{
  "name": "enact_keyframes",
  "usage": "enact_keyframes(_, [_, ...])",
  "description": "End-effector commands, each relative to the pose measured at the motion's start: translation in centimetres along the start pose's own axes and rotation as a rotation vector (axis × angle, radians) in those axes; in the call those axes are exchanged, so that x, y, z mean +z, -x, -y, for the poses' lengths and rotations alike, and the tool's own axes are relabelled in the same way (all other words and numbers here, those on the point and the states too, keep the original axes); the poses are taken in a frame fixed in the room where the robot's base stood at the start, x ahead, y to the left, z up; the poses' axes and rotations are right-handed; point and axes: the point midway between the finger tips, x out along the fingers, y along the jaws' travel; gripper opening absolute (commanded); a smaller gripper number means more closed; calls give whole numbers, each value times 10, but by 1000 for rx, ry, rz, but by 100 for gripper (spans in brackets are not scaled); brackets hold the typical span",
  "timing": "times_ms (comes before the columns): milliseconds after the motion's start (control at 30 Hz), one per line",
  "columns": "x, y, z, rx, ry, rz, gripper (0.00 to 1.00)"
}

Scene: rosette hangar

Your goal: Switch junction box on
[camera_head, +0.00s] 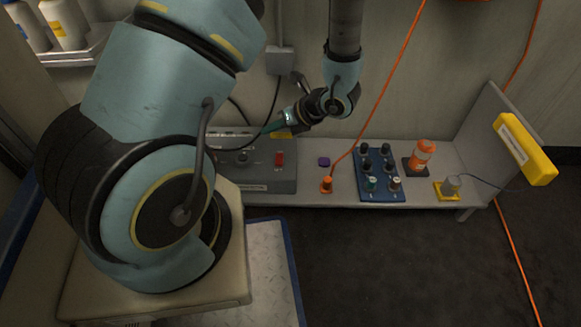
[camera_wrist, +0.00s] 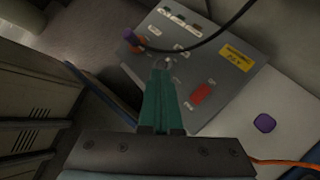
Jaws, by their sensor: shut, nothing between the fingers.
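A low grey control box (camera_head: 262,186), which I take for the junction box, sits at the left of the bench. It carries a red switch (camera_head: 279,158) and a round metal knob (camera_head: 243,157). In the wrist view the box (camera_wrist: 225,70) shows its red switch (camera_wrist: 201,95), a yellow label (camera_wrist: 236,57) and several white labels. My gripper (camera_head: 266,128) is over the back of the box in the head view. Its green fingers (camera_wrist: 161,72) are shut and empty. Their tips overlap the knob in the wrist view; I cannot tell whether they touch.
Right of the box are a purple block (camera_head: 323,161), an orange plug (camera_head: 326,184), a blue knob panel (camera_head: 381,177), an orange bottle (camera_head: 421,155) and a yellow-based cylinder (camera_head: 450,186). A dark cable crosses above the box. An orange-purple connector (camera_wrist: 132,40) is at its left edge.

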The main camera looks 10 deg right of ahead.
Motion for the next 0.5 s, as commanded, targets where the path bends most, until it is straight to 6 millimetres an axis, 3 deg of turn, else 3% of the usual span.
enact_keyframes(33, [-12, -8, 11, -12, -39, 17, 0])
enact_keyframes(200, [-20, -13, 25, -36, -109, 53, 0])
enact_keyframes(500, [-20, -12, 26, -41, -121, 58, 0])
